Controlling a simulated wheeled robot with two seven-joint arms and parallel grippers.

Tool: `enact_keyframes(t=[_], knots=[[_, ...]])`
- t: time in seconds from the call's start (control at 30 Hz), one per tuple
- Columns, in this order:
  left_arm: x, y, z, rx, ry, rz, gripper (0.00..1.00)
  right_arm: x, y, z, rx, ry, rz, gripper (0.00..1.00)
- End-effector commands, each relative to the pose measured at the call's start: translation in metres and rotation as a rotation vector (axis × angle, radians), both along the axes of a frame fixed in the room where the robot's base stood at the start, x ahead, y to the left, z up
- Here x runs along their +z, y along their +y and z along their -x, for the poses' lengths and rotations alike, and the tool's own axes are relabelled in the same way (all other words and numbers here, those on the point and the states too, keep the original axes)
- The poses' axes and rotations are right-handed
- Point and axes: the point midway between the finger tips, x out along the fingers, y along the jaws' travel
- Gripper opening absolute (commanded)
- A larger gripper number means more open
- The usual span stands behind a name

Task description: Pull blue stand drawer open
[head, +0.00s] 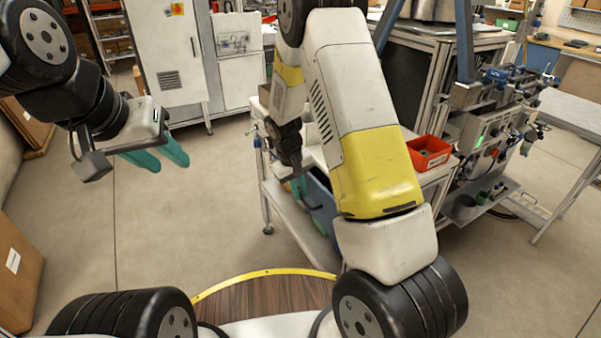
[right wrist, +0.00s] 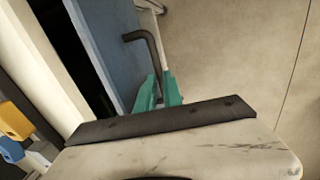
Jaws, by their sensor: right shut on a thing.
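In the right wrist view, the blue drawer front (right wrist: 107,40) of the stand is at the upper left, with a dark bent handle (right wrist: 142,35) on it. The teal fingers of my right gripper (right wrist: 160,90) are shut on this handle. A dark gap shows between the blue front and a pale edge on its left. In the head view, the blue stand drawer (head: 322,205) is partly visible below the bench top, mostly behind my right arm.
A red bin (head: 430,152) stands on the bench right of my right arm. Machinery (head: 490,130) is beyond it. A white cabinet (head: 168,50) stands at the back left. Brown boxes (head: 18,265) are at the left edge. The floor between is clear.

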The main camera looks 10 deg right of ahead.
Motion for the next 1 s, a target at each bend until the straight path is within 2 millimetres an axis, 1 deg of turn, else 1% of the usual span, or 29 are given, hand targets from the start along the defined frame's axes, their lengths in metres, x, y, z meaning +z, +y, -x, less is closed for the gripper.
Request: enact_keyframes(t=[0.03, 0.17, 0.4, 0.6, 0.8, 1.0], knots=[[0.000, 0.000, 0.000, 0.000, 0.000, 0.000, 0.36, 0.001, 0.014, 0.005, 0.006, 0.000, -0.001, 0.00], [0.000, 0.000, 0.000, 0.000, 0.000, 0.000, 0.36, 0.001, 0.047, 0.016, 0.008, 0.000, 0.000, 0.00], [0.000, 0.000, 0.000, 0.000, 0.000, 0.000, 0.36, 0.001, 0.110, 0.040, 0.008, 0.000, 0.000, 0.00], [0.000, 0.000, 0.000, 0.000, 0.000, 0.000, 0.36, 0.000, 0.158, 0.057, 0.007, 0.000, 0.000, 0.00], [0.000, 0.000, 0.000, 0.000, 0.000, 0.000, 0.36, 0.000, 0.193, 0.070, 0.005, 0.001, 0.000, 0.00], [0.000, 0.000, 0.000, 0.000, 0.000, 0.000, 0.36, 0.001, 0.215, 0.078, 0.002, 0.000, -0.001, 0.00]])
